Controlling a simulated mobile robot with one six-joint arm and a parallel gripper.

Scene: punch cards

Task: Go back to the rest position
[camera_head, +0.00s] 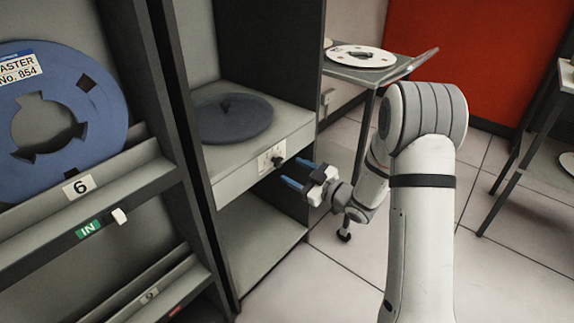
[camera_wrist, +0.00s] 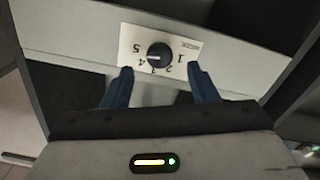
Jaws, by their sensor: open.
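My gripper (camera_head: 296,178) with blue fingers is open and empty in the head view. It points left toward the front of a grey shelf unit, near a black rotary knob (camera_head: 277,161). In the wrist view my gripper (camera_wrist: 160,88) shows its two fingers spread apart below the knob (camera_wrist: 159,54). The knob sits on a white label plate (camera_wrist: 135,45) with numbers around it, which appear upside down there. The fingers do not appear to touch the knob.
A dark disc (camera_head: 232,118) lies on the shelf above the knob. A blue reel (camera_head: 100,125) stands in a rack at left, above a white switch (camera_head: 119,216) beside a green IN label. A cart (camera_head: 368,75) with a white reel stands behind. Tiled floor (camera_head: 330,275) is open below.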

